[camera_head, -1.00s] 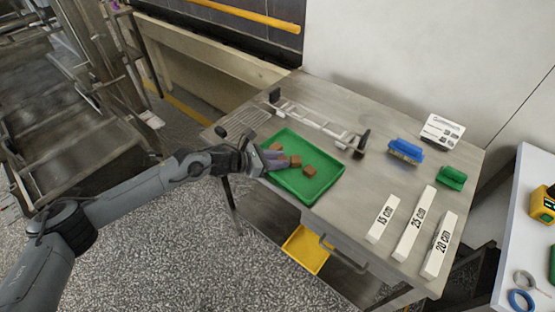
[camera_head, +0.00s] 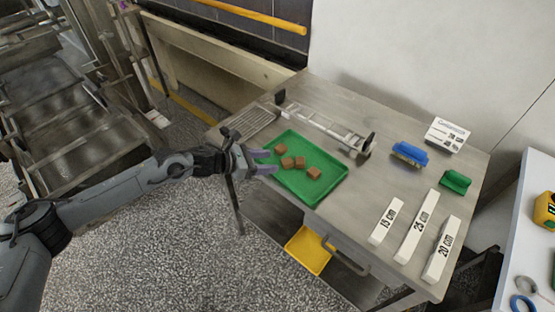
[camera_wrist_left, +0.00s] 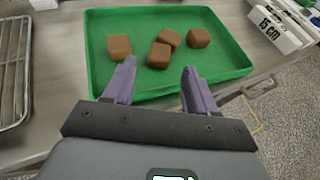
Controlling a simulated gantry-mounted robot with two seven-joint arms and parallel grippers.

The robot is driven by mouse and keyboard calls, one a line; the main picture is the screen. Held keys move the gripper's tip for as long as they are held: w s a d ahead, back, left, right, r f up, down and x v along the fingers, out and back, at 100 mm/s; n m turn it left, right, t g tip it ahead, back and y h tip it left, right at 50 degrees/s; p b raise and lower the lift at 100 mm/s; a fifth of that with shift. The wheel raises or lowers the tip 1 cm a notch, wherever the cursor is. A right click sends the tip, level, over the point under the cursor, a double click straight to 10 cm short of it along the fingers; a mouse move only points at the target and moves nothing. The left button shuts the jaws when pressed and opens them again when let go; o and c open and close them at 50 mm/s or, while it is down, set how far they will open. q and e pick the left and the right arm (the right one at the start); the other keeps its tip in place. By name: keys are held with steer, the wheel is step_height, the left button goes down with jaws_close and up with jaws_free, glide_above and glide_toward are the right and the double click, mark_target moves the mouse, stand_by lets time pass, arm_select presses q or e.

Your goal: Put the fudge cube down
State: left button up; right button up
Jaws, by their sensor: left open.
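Several brown fudge cubes lie in the green tray (camera_head: 325,189) on the metal table. In the head view one cube (camera_head: 280,149) lies near the tray's left end, and another (camera_head: 314,173) lies farthest right. My left gripper (camera_head: 264,162) is open and empty at the tray's near left edge. In the left wrist view its purple fingers (camera_wrist_left: 154,88) are spread apart over the near rim of the tray (camera_wrist_left: 175,24). One cube (camera_wrist_left: 159,55) lies beyond the gap between them, and another (camera_wrist_left: 119,46) lies just past the left fingertip. My right gripper is not in view.
A wire rack (camera_head: 250,122) lies left of the tray, and a metal frame (camera_head: 320,125) stands behind it. Blue (camera_head: 409,152) and green (camera_head: 455,181) brushes and white length blocks (camera_head: 417,226) are to the right. A yellow bin (camera_head: 308,250) sits below.

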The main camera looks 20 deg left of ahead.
arm_select(q)
steer(key=v, duration=0.6)
stand_by(0.3)
